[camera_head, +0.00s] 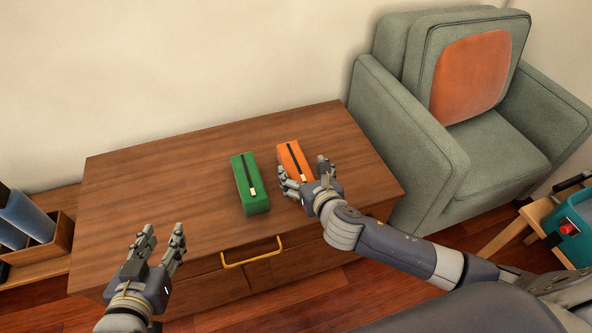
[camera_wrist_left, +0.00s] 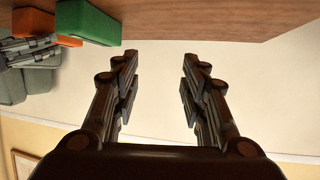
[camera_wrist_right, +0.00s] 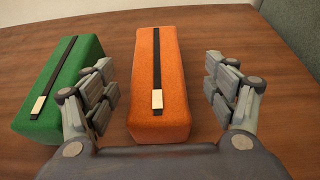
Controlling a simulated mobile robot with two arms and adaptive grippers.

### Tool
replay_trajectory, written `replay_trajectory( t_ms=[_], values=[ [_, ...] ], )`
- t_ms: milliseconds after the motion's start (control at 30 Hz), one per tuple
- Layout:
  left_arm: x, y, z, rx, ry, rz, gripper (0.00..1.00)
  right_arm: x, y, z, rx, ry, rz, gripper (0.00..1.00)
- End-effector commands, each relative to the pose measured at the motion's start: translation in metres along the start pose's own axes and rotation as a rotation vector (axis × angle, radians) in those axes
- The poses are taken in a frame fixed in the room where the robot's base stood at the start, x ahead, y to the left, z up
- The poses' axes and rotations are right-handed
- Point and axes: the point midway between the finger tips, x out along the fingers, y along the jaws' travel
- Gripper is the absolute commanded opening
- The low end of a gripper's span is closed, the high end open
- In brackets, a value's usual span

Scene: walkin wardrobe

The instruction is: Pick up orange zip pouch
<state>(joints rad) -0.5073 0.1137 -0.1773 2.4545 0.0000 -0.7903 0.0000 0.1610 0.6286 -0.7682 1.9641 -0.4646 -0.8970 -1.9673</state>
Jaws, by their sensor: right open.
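The orange zip pouch (camera_head: 291,160) lies on the wooden dresser top, with a black zip and a pale pull tab. In the right wrist view the orange pouch (camera_wrist_right: 158,90) sits between the fingers of my right gripper (camera_wrist_right: 160,95), which is open with a gap on both sides. In the head view my right gripper (camera_head: 307,178) is at the pouch's near end and hides part of it. My left gripper (camera_head: 160,243) is open and empty, in front of the dresser's left part. It also shows open in the left wrist view (camera_wrist_left: 158,75).
A green zip pouch (camera_head: 250,186) lies just left of the orange one, close to my right gripper's left finger. The dresser top (camera_head: 150,180) is clear on the left. A green armchair (camera_head: 420,140) with an orange cushion (camera_head: 470,75) stands at the right.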

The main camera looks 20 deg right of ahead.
Motion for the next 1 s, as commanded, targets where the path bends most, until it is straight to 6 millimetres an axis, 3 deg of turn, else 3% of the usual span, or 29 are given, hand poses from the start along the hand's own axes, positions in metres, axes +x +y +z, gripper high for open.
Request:
replay_trajectory(
  t_ms=[267,600,767,1000],
  values=[
    [0.003,0.006,-0.042,-0.001,0.210,0.012,0.40,0.019,0.002,0.001,0.002,-0.001,-0.001,0.78],
    [-0.010,0.013,-0.096,-0.005,0.493,0.030,0.40,0.043,0.004,0.003,0.000,0.000,0.000,0.78],
    [-0.017,0.015,-0.110,-0.006,0.565,0.033,0.40,0.049,0.004,0.003,0.000,0.001,0.000,0.78],
    [-0.019,0.015,-0.113,-0.007,0.580,0.034,0.40,0.050,0.004,0.004,0.001,0.001,0.001,0.78]
  ],
)
